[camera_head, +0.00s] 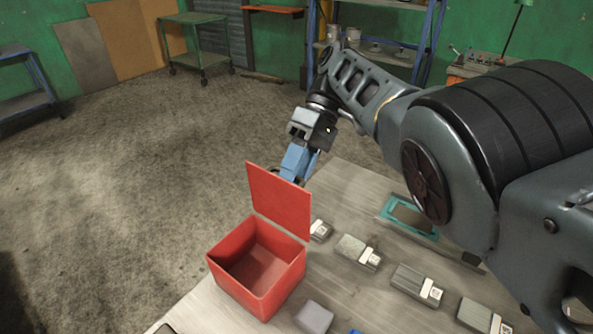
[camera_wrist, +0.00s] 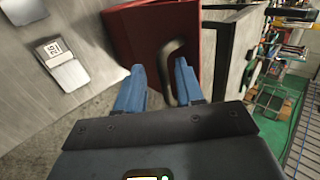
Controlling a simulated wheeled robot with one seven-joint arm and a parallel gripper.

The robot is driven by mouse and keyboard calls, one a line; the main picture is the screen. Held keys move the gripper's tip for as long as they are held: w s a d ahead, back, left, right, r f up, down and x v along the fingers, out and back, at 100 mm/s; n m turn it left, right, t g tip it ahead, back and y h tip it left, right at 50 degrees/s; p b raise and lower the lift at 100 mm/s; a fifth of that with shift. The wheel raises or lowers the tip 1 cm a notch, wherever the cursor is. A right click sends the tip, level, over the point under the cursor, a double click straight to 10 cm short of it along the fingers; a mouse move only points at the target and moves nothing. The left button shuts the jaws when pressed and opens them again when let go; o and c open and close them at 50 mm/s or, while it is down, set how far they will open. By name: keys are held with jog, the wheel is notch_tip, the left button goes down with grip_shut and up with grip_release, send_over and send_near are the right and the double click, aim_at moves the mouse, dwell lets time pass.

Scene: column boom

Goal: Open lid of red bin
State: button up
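The red bin (camera_head: 257,275) stands on the grey table. Its red lid (camera_head: 280,200) is raised and stands upright at the far side of the opening, so the empty-looking inside shows. My gripper (camera_head: 294,170) is behind the lid, and its fingertips are partly hidden by it in the head view. In the wrist view, my gripper (camera_wrist: 159,66) has its blue fingers apart, with a dark curved handle (camera_wrist: 166,72) on a red panel (camera_wrist: 150,38) between or just beyond them. The handle is nearer the right finger; I cannot tell whether they touch.
Several grey boxes with white labels (camera_head: 358,251) line the table (camera_head: 205,302) right of the bin. A teal-framed tray (camera_head: 408,216) lies behind them. A small grey block (camera_head: 314,318) is near the bin's front right. Open floor (camera_head: 130,180) lies left; a green cart (camera_head: 200,45) stands far back.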

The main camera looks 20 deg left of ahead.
jog(key=shift+w+r, duration=0.1)
jog(key=s+d+r, duration=0.2)
jog(key=d+r, duration=0.8)
jog(key=d, duration=0.1)
jog(key=shift+d+r+p, duration=0.3)
jog(key=shift+r, duration=0.1)
dwell(0.5)
